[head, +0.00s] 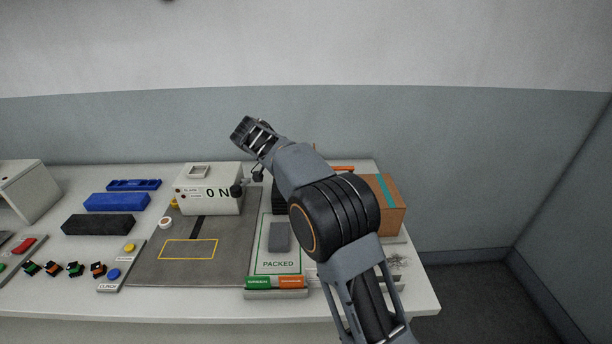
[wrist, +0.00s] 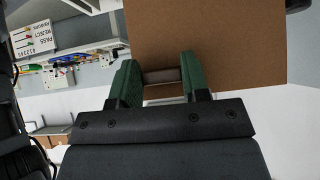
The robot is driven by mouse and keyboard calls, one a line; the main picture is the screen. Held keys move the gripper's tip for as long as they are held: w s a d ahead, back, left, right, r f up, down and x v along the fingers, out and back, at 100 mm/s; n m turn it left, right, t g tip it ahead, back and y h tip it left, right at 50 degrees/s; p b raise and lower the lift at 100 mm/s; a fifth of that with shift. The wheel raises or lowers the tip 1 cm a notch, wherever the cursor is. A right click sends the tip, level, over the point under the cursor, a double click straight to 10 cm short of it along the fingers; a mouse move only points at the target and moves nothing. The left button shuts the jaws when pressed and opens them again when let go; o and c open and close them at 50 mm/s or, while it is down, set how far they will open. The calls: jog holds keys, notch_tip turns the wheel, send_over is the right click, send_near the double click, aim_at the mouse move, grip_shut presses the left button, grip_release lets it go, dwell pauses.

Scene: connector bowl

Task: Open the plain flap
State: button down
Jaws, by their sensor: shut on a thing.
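The brown cardboard box (head: 393,217) with a teal strip stands at the right end of the table, partly hidden behind my arm. In the wrist view a plain brown panel (wrist: 210,40), which looks like the plain flap, fills the upper right. My gripper (wrist: 163,82) has its two green fingers at the panel's edge. They are shut on a short brown bar-like part there, which seems to belong to the flap. In the head view the fingertips cannot be made out, and the flap's hinge is hidden.
A white box reading "0 N" (head: 210,190) stands left of my arm on a grey mat (head: 150,272). Blue and black blocks (head: 116,202) lie further left. The wall is behind the table.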

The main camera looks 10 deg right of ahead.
jog(key=shift+s+a+f, duration=0.1)
jog(key=shift+f, duration=0.4)
jog(key=c, duration=0.8)
grip_release()
jog(key=shift+o, duration=1)
jog(key=shift+r, duration=0.2)
jog(key=p+v, duration=0.8)
jog(key=v, duration=0.5)
jog(key=shift+r+p, duration=0.3)
jog(key=shift+p, duration=0.1)
jog(key=shift+a, duration=0.2)
